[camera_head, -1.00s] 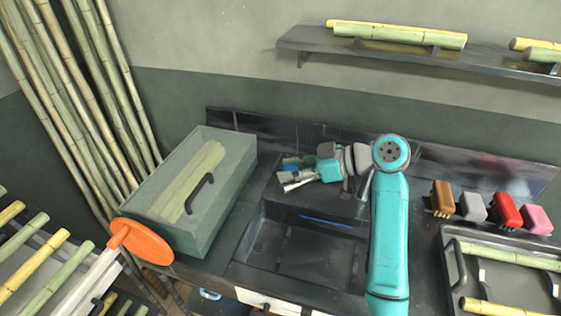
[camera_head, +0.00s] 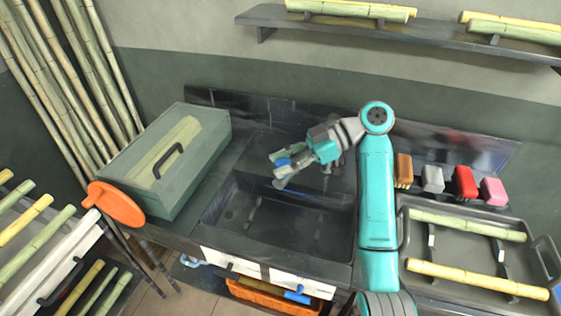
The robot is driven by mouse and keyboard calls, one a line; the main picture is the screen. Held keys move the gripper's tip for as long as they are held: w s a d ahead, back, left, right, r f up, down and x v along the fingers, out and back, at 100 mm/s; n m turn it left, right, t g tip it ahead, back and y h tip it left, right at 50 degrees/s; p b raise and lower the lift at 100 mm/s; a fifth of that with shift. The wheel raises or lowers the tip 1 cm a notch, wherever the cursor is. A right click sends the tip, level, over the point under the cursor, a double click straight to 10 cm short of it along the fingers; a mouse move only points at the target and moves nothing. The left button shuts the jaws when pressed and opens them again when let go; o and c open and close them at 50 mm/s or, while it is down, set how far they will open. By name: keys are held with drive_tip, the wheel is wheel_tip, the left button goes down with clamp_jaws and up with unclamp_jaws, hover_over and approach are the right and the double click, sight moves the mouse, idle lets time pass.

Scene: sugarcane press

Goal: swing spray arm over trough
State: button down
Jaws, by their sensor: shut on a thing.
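The trough (camera_head: 232,205) is a dark rectangular basin sunk in the counter in the middle of the view. My gripper (camera_head: 284,164) is above the back part of the trough, reaching in from the right. It is shut on the spray arm (camera_head: 283,161), of which a small blue part shows between the fingers. A grey piece just below the fingers looks like its end, over the basin. The rest of the spray arm is mostly hidden behind my gripper and arm.
A green-grey lidded box (camera_head: 165,160) stands left of the trough, with an orange disc (camera_head: 116,204) at its front corner. Several coloured brushes (camera_head: 465,182) and a tray (camera_head: 415,247) with cane pieces are on the right. An orange crate (camera_head: 270,298) is below the counter.

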drive_tip(key=c, duration=0.7)
unclamp_jaws()
wheel_tip(320, 180, up, 10)
drive_tip(key=shift+f, duration=0.1)
